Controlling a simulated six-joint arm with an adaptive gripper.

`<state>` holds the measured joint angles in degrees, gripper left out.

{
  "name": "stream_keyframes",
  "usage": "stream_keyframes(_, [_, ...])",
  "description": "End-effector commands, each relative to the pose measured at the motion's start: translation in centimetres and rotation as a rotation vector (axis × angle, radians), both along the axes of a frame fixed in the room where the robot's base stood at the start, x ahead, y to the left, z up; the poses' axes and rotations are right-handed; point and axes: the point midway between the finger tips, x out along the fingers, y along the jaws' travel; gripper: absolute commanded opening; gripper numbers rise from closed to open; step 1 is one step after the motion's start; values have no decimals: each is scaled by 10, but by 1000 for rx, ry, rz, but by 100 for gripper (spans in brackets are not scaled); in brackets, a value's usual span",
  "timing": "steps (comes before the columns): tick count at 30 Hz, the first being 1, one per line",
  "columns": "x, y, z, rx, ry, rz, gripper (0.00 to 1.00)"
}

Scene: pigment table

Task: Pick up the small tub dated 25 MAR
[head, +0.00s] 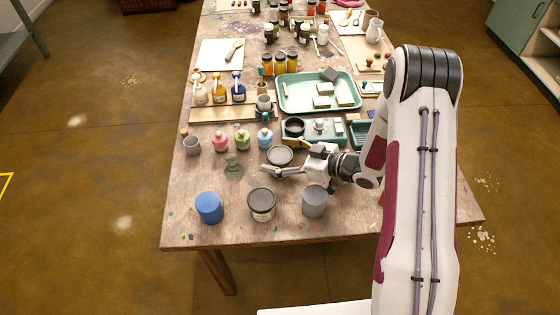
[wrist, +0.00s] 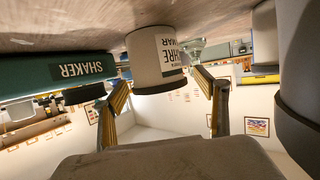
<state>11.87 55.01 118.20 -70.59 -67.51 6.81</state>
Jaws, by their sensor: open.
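A small pale tub with a dark lid (head: 280,155) stands on the table just beyond my gripper (head: 279,165). In the wrist view, where the scene is upside down, the tub (wrist: 153,55) appears between my open fingers (wrist: 163,82). Its label shows parts reading "HRE" and "MAR"; the day number cannot be read. Whether a finger touches it cannot be told.
A blue tub (head: 209,208) and a grey tub (head: 314,202) flank the front tub. Behind stand small pink, green and blue bottles (head: 220,141) and a teal tray (head: 290,105). A teal box marked "SHAKER" (wrist: 45,78) is close by.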

Motion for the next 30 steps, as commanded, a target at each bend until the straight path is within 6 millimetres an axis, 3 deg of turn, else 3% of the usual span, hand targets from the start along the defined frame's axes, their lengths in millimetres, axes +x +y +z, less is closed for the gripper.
stream_keyframes(4, [0,0,0,0,0,0,73])
stream_keyframes(10, [0,0,0,0,0,0,24])
stream_keyframes(12, [0,0,1,0,-1,0,20])
stream_keyframes(23, [0,0,3,0,-2,-1,20])
stream_keyframes(30, [1,0,15,1,-4,0,20])
